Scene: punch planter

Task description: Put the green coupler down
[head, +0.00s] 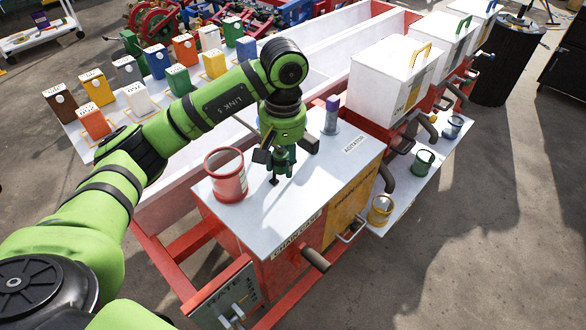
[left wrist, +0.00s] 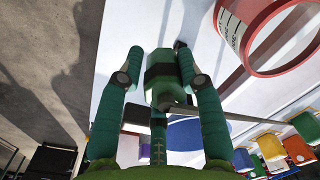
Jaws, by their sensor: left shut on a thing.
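My left gripper (head: 283,165) is over the white top of the cabinet (head: 318,196), between a red open cup and a purple-topped post. In the left wrist view its teal fingers (left wrist: 164,82) are shut on the green coupler (left wrist: 165,95), a green piece with a dark band. In the head view the coupler is mostly hidden by the fingers. The gripper is low above the white top; I cannot tell whether the coupler touches it. My right gripper is not in view.
The red cup (head: 229,186) stands just left of the gripper, and the purple-topped post (head: 331,122) stands to its right. Several coloured canisters fill the rack behind. White boxes (head: 393,82) and small pots (head: 424,162) are on the right. The white top's front is clear.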

